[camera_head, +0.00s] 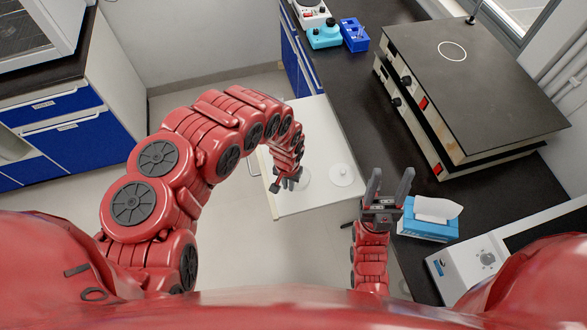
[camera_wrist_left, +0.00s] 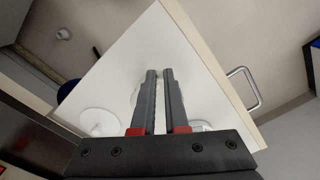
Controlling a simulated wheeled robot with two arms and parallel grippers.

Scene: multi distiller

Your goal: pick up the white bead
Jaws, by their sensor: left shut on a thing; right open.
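One white disc (camera_head: 342,174) with a small knob lies right of the gripper. The other disc (camera_head: 306,177) is just beside the fingers. My right gripper (camera_head: 389,187) is open and empty, its fingers pointing up, beside the dark counter.
A blue tissue box (camera_head: 428,226) stands on the dark counter (camera_head: 345,95), right of my right gripper. A large flat-topped black device (camera_head: 470,75) is behind it. Blue-fronted cabinets (camera_head: 72,140) stand at left. Floor is clear between them and the panel.

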